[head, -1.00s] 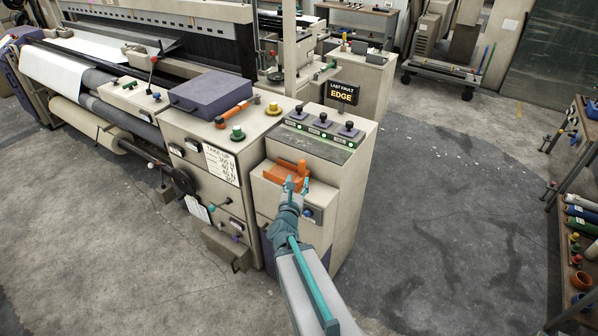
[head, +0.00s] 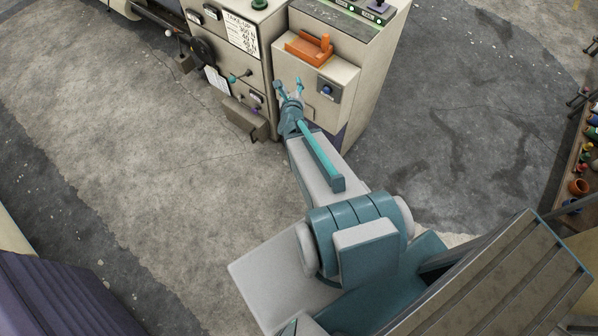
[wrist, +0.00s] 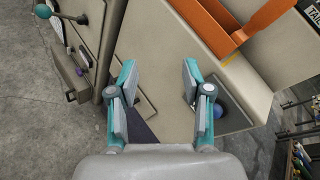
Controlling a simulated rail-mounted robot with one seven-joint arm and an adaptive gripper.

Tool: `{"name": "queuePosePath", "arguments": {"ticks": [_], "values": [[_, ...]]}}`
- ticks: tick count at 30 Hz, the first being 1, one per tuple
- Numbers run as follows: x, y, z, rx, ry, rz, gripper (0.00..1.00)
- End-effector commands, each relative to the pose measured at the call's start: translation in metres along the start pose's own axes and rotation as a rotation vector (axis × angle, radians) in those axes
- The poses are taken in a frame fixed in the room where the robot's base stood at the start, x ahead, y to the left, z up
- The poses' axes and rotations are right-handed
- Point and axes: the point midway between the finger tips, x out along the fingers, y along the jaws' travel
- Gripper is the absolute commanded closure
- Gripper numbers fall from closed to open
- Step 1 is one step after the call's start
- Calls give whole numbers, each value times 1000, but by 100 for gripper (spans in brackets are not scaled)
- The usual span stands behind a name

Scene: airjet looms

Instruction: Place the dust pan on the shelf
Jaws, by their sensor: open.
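The orange dust pan (head: 308,48) lies on the beige ledge (head: 346,67) in the front of the loom's control cabinet. Its upright handle end is on the right. In the wrist view the dust pan (wrist: 208,24) is partly cut off at the top edge. My gripper (head: 289,86) is in front of the cabinet, below and short of the ledge, apart from the dust pan. In the wrist view my gripper (wrist: 159,76) has its two fingers spread wide with nothing between them.
A panel with a blue knob (head: 326,90) is on the cabinet front, close to my right finger. A box (head: 246,117) and several knobs stick out at the left. A rack (head: 577,186) with loose items stands at the far right. The floor between is clear.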

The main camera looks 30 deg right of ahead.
Motion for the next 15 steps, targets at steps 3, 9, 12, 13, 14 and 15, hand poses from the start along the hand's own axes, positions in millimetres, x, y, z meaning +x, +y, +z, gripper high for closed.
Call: {"name": "queuePosePath", "arguments": {"ticks": [3, 9, 12, 13, 14, 15], "values": [[-22, 83, -41, -411, 66, 297, 51], [-100, 184, -128, -1105, 30, 841, 51], [-153, 212, -174, -1423, -62, 1134, 51], [-170, 216, -188, -1512, -100, 1226, 51], [-187, 219, -201, -1595, -141, 1320, 51], [-210, 221, -218, -1701, -205, 1447, 51]]}}
